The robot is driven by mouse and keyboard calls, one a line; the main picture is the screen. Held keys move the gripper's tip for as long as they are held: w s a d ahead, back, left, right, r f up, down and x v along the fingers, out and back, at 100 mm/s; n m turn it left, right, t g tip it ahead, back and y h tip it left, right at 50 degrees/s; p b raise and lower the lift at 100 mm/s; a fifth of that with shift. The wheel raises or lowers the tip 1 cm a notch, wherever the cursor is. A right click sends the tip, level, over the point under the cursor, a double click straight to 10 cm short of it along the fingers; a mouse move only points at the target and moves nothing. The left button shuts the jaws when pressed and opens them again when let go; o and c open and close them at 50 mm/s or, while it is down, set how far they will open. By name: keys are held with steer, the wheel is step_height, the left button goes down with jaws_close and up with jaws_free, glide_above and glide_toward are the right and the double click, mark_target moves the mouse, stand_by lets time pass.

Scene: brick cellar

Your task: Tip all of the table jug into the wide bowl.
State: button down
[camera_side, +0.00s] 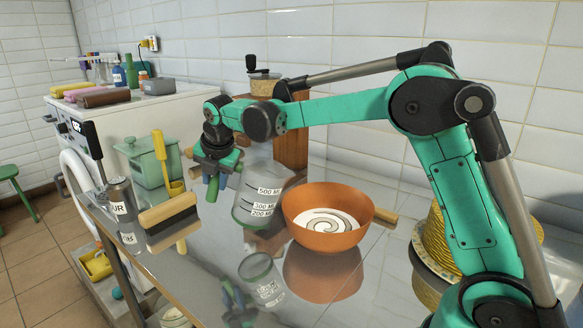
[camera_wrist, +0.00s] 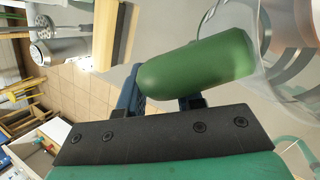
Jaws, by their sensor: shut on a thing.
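The table jug (camera_side: 258,205) is clear, with printed volume marks, and hangs above the shiny counter, leaning right toward the bowl. Its contents are hard to make out; I see no stream from it. My gripper (camera_side: 214,172) is at the jug's left side, shut on its green handle. In the wrist view, the fingers (camera_wrist: 162,98) are around the green handle (camera_wrist: 195,70), and part of the clear jug (camera_wrist: 283,60) shows at the right. The wide bowl (camera_side: 308,234) is orange-brown, stands upright just right of the jug, and holds something white with a grey swirl.
A brush (camera_side: 168,220), a grey shaker can (camera_side: 122,205) and a green box (camera_side: 148,165) stand left of the jug. A wooden box (camera_side: 291,140) is behind, and a rolling pin end (camera_side: 385,217) shows behind the bowl. A yellow coil (camera_side: 432,245) is at the right.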

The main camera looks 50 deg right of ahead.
steer(key=f+g, duration=0.1)
steer(key=f, duration=0.1)
steer(key=w+a+f+h+b, duration=0.1)
steer(key=f, duration=0.2)
steer(key=f+g+h, duration=0.1)
steer(key=f, duration=0.1)
steer(key=shift+w+a+f+n+g, duration=0.25)
steer(key=shift+w+n+g, duration=0.05)
steer(key=shift+w+n, duration=0.1)
step_height(320, 180, up, 6)
steer(key=shift+f, duration=0.1)
